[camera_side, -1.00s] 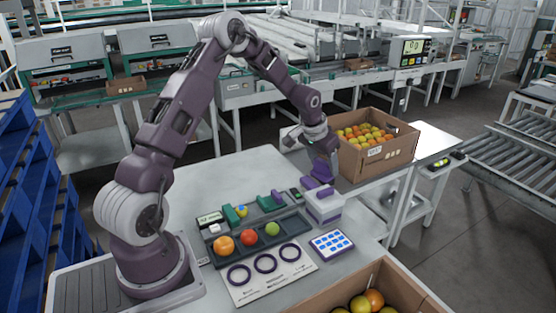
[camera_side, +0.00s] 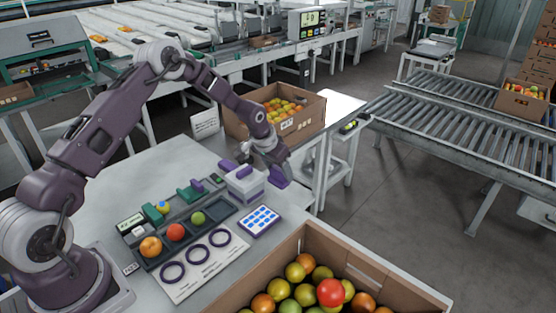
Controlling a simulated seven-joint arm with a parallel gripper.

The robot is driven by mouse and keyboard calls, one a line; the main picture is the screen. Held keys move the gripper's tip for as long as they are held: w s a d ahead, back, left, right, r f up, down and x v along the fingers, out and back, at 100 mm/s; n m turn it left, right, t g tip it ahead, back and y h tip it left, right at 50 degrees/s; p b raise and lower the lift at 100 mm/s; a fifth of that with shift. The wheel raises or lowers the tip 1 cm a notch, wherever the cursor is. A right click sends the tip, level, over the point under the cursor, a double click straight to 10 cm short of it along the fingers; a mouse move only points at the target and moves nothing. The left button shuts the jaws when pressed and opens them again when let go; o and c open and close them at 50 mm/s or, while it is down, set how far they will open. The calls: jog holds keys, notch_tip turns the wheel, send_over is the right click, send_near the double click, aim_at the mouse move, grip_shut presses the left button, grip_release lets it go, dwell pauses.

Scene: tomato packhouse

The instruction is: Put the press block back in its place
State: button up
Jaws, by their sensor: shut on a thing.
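My gripper (camera_side: 273,160) is at the right side of the table, just right of a white box with purple parts on its top (camera_side: 244,187). It is shut on a purple piece (camera_side: 281,177), which looks like the press block. The piece is tilted, and its lower end is close to the tabletop; I cannot tell whether it touches. The exact edge between fingers and block is too small to make out.
A dark tray (camera_side: 222,220) holds several round fruits. A white card with three dark rings (camera_side: 187,285) and a blue-buttoned pad (camera_side: 260,221) lie in front. Cardboard boxes of tomatoes stand behind (camera_side: 315,118) and at the front (camera_side: 233,297).

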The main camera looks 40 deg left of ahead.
jog(key=shift+f, duration=3.95)
jog(key=shift+f, duration=0.35)
jog(key=o, duration=1.2)
jog(key=c, duration=0.3)
jog(key=shift+r, duration=3.45)
jog(key=shift+r, duration=0.1)
